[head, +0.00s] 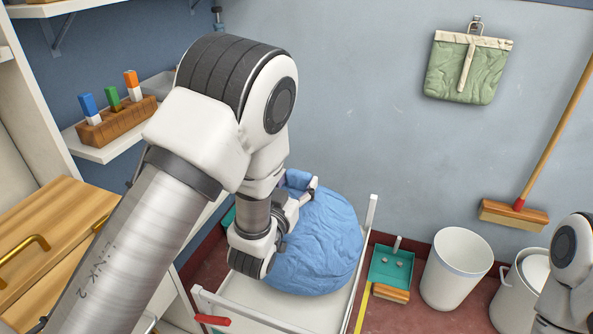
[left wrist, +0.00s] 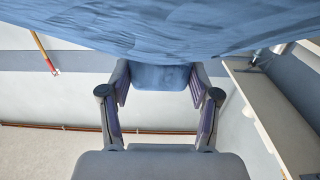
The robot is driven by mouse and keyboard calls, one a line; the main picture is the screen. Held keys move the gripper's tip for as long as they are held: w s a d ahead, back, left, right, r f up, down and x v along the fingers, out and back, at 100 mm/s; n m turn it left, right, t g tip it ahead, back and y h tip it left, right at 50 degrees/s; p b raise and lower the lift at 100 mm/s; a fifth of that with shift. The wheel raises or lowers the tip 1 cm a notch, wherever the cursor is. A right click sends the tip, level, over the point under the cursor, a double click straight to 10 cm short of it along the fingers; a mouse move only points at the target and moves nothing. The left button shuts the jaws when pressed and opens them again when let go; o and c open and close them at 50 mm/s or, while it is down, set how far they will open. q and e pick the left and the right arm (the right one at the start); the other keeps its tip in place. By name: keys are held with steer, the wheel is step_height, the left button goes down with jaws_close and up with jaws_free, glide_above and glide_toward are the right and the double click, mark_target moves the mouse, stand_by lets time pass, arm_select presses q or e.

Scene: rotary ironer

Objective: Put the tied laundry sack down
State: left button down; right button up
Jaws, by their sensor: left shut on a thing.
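The tied laundry sack (head: 318,245) is a large, round, blue cloth bundle in the middle of the head view. My left gripper (head: 303,190) is at its upper left, shut on its gathered top. In the left wrist view, the two fingers (left wrist: 160,78) close around a blue cloth neck, and the sack's body (left wrist: 165,28) fills the top. The sack is over a white, low-sided cart (head: 240,298). I cannot tell whether its underside touches the cart. My arm hides part of the sack's left side. My right gripper is out of view.
A white bin (head: 455,268) and a teal dustpan (head: 391,266) with a brush stand right of the cart. A broom (head: 515,212) leans on the wall, where a green bag (head: 467,68) hangs. A shelf (head: 105,149) holds a wooden block with coloured pieces at left.

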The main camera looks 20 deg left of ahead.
arm_select(q)
steer(key=shift+f, duration=0.65)
steer(key=shift+w+f, duration=0.1)
steer(key=shift+f, duration=0.35)
steer(key=shift+c, duration=1.2)
jaws_free()
steer(key=shift+f, duration=0.15)
